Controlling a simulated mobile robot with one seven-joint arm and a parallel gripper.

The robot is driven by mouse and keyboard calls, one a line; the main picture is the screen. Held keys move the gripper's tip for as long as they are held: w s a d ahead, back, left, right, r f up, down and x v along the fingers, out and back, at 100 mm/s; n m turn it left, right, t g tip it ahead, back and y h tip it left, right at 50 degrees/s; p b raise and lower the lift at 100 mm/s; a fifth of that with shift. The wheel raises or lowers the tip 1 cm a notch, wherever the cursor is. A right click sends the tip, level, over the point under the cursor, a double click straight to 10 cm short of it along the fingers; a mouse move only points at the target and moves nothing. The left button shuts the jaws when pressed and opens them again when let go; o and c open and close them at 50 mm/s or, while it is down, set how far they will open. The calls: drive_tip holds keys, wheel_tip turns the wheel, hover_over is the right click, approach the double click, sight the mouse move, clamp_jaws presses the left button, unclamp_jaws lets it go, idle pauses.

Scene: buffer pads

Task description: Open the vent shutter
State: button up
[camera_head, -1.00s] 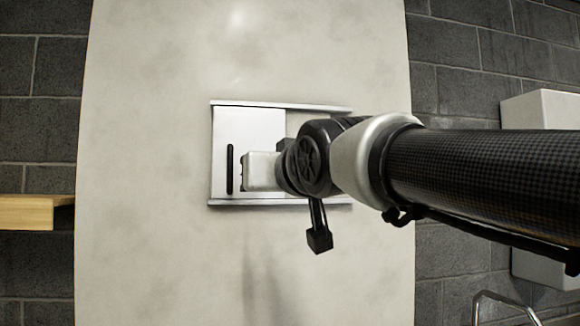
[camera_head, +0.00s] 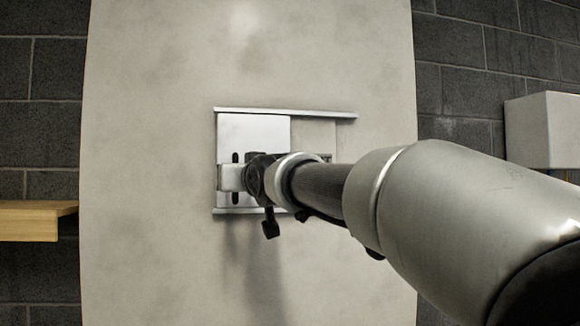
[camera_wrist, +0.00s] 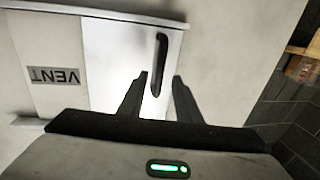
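The vent shutter (camera_head: 265,132) is a pale sliding panel at the left of its frame, between a top rail (camera_head: 300,112) and a bottom rail. A black vertical handle (camera_head: 235,198) is near the panel's left edge, its middle hidden by my gripper (camera_head: 226,177). In the wrist view the shutter (camera_wrist: 108,65) has the handle (camera_wrist: 161,50) at its right side. My gripper (camera_wrist: 160,76) is open there, its fingertips apart on either side of the handle's lower end. I cannot tell how deep the fingers reach around it.
In the wrist view a plate marked VENT (camera_wrist: 55,76) shows beside the shutter. A wooden shelf (camera_head: 30,222) sticks out at the left. A light grey box (camera_head: 545,130) hangs at the right. The pale wall panel around the vent is otherwise bare.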

drive_tip(key=p+x, duration=0.1)
drive_tip(key=x, duration=0.3)
clamp_jaws()
